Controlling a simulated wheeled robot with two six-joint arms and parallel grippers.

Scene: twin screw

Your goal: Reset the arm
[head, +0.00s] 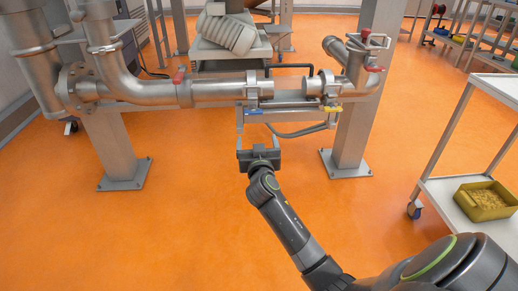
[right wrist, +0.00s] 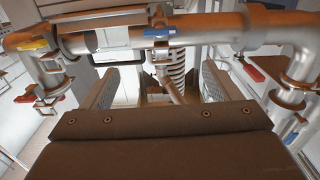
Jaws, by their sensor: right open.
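My right gripper (head: 258,138) reaches up from the lower right in the head view. It is open and empty, just below and in front of the steel pipe (head: 218,92). In the right wrist view, its two fingers stand apart with nothing held between them, and the pipe (right wrist: 215,32) runs across beyond them. A blue-handled clamp (head: 252,112) sits on the pipe close above the gripper. A yellow-handled clamp (head: 331,109) sits farther right. My left gripper is in neither view.
Steel posts (head: 355,120) stand on the orange floor on both sides. A thin hose (head: 300,132) hangs below the pipe. A white cart (head: 440,192) with a yellow bin (head: 483,203) stands at the right. The floor in the lower left is clear.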

